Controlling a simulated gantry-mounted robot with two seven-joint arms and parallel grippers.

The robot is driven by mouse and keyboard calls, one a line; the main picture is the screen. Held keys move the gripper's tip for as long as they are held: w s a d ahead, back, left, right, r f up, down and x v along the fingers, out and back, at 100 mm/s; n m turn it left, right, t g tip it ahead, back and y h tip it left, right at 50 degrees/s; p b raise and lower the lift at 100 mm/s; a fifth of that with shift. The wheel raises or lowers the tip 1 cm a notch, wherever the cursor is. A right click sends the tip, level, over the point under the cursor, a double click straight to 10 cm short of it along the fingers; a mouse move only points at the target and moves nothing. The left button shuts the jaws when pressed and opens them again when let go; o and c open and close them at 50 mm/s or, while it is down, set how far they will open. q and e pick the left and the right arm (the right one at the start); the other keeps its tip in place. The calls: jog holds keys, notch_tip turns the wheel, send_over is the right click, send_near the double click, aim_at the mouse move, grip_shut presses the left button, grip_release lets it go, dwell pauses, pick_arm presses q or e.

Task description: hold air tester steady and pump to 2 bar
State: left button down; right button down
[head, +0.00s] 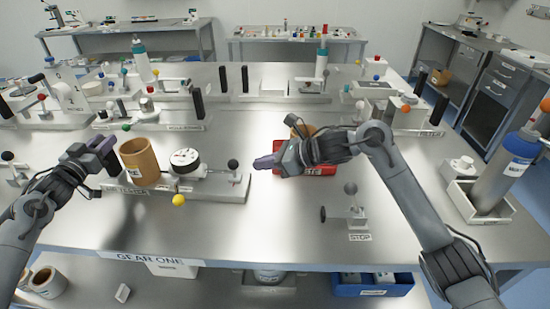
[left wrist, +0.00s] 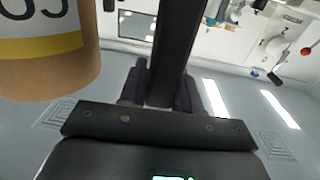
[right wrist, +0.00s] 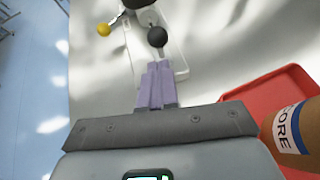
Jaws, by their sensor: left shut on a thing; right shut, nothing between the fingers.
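The air tester (head: 215,188) is a pale base plate on the steel bench, bearing a round white-faced gauge (head: 185,158) and a black ball knob (head: 233,164) at its right end. A yellow ball (head: 178,200) is at its front edge. My left gripper (head: 107,152) is at the tester's left end, shut on a black upright handle (left wrist: 178,45). The gauge reading is too small to tell. My right gripper (head: 264,162) is shut and empty, right of the black knob and apart from it. The knob (right wrist: 157,37) is just beyond its purple fingertips (right wrist: 157,85) in the right wrist view.
A brown roll (head: 140,165) stands between my left gripper and the gauge. A red tray (head: 318,169) with another brown roll (right wrist: 300,125) lies beside my right gripper. A STOP stand (head: 350,212) is front right. Other fixtures line the bench behind.

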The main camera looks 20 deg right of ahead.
aim_at(234, 169)
jog(key=shift+a+r+x, duration=0.1)
jog(key=shift+r+x, duration=0.1)
jog(key=shift+x, duration=0.85)
jog(key=shift+a+r+x, duration=0.1)
jog(key=shift+r+x, duration=0.1)
jog(key=shift+x, duration=0.9)
